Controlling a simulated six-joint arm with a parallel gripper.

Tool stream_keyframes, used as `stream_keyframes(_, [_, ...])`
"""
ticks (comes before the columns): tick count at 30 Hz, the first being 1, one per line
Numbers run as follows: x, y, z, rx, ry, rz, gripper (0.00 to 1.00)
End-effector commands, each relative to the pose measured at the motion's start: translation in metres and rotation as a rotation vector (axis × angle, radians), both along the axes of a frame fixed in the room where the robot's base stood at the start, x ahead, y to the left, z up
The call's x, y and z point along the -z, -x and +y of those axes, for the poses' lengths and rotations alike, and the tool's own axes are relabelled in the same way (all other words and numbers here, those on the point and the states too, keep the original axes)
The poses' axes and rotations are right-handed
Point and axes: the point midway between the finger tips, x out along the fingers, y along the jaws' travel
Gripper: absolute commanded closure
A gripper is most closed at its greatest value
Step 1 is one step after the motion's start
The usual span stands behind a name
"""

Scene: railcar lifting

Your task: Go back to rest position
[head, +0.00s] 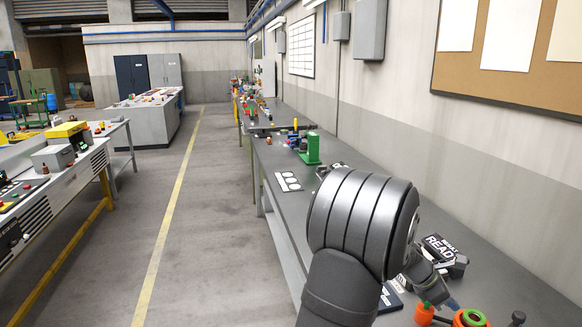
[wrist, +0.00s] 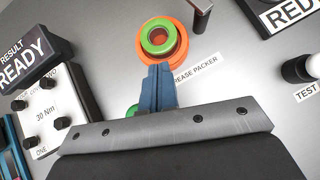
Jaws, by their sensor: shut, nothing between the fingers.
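My gripper (wrist: 160,72) shows in the wrist view as two blue fingers pressed together, shut and empty. The fingertips point at a round orange and green piece (wrist: 178,50) on the grey bench, and overlap its lower edge in the picture; I cannot tell whether they touch it. In the head view my arm hangs over the right-hand bench. A bluish fingertip of my gripper (head: 453,303) shows just above and left of the orange and green piece (head: 468,318). Most of my gripper is hidden there behind my arm.
In the head view, a green stand (head: 312,148) and a white card (head: 288,181) sit further along the bench. The aisle at left is clear.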

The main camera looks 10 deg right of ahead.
Motion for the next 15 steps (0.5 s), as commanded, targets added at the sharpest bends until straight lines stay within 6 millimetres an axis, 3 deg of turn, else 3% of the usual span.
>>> stream_keyframes(6, [-0.018, -0.007, 0.023, 0.002, 0.002, 0.000, 1.00])
stream_keyframes(15, [-0.025, -0.009, 0.030, 0.005, 0.000, 0.001, 1.00])
